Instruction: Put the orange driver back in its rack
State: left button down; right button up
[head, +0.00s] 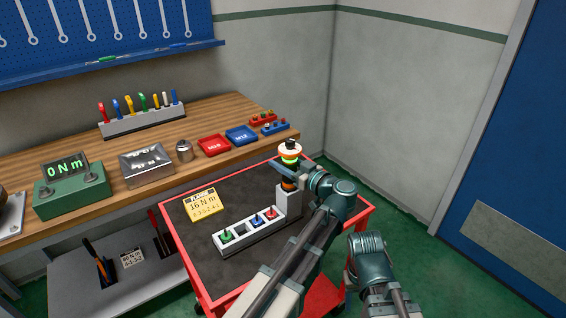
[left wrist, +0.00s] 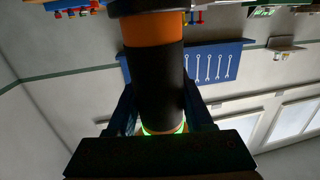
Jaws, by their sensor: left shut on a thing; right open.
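The driver is directly over the tall grey block at the right end of the light grey rack (head: 251,246). I cannot tell whether its lower end is seated there, as that end is partly hidden. My right gripper (head: 362,262) is open at the lower right, apart from the cart; its fingertips are hard to make out.
The rack stands on a red cart (head: 182,241) with a dark top. Green (head: 226,236), blue (head: 257,220) and red (head: 271,213) pieces sit in it. A yellow 16 Nm card (head: 202,204) lies behind. The wooden bench (head: 205,134) holds trays and a torque display (head: 71,183).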

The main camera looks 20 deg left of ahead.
pick_arm(q)
jog(key=shift+f, duration=0.1)
pick_arm(e)
jog(key=shift+f, duration=0.1)
dwell(0.6)
pick_arm(q)
jog(key=shift+c, duration=1.1)
grip_release()
jog(key=shift+s, duration=0.1)
pick_arm(e)
jog(key=shift+d, duration=0.15)
